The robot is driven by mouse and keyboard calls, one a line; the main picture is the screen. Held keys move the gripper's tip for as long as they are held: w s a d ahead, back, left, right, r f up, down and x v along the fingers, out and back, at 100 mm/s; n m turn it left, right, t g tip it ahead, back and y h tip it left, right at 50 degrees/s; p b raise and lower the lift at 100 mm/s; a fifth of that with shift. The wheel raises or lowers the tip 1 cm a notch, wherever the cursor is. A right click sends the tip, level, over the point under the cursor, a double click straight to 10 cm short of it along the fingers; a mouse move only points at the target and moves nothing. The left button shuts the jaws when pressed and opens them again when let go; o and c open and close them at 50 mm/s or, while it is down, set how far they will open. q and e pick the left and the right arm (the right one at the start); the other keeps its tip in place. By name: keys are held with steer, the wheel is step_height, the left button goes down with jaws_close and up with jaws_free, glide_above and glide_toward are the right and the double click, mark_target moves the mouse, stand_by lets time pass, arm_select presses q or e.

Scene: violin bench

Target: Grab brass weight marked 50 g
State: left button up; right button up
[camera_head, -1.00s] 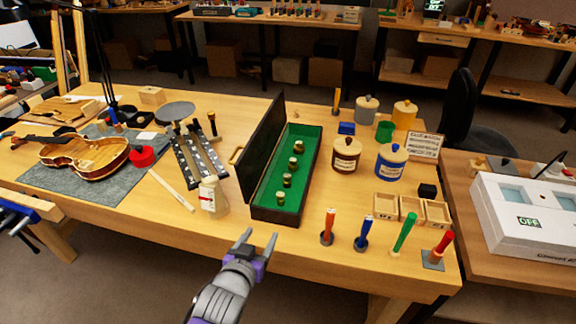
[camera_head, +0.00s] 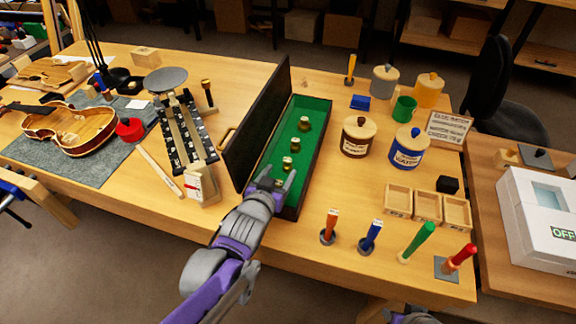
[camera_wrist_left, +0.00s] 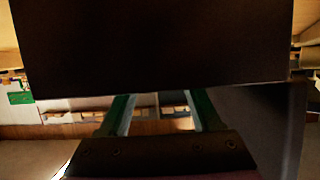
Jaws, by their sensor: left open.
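The brass weights stand in a row in a long black case lined in green, its lining bare at one spot (camera_head: 312,110). The largest weight (camera_head: 304,124) is at the far end, and smaller ones (camera_head: 295,145) (camera_head: 287,162) stand nearer. Their markings are too small to read, so I cannot tell which is 50 g. My left gripper (camera_head: 273,178) is open at the near end of the case, its fingers hiding the nearest weight or weights. In the left wrist view the open fingers (camera_wrist_left: 163,105) show with a dark panel across the top and no weight visible between them.
The case's raised black lid (camera_head: 258,125) stands to the left of the row. Brown (camera_head: 357,136) and blue (camera_head: 408,148) jars and small wooden trays (camera_head: 427,205) are to the right. Upright coloured-handled tools line the front edge.

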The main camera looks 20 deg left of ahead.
mark_target(286, 163)
arm_select(q)
steer(key=b+x, duration=0.1)
steer(key=x, duration=0.4)
steer(key=shift+w, duration=0.1)
steer(key=shift+c, duration=0.2)
jaws_close()
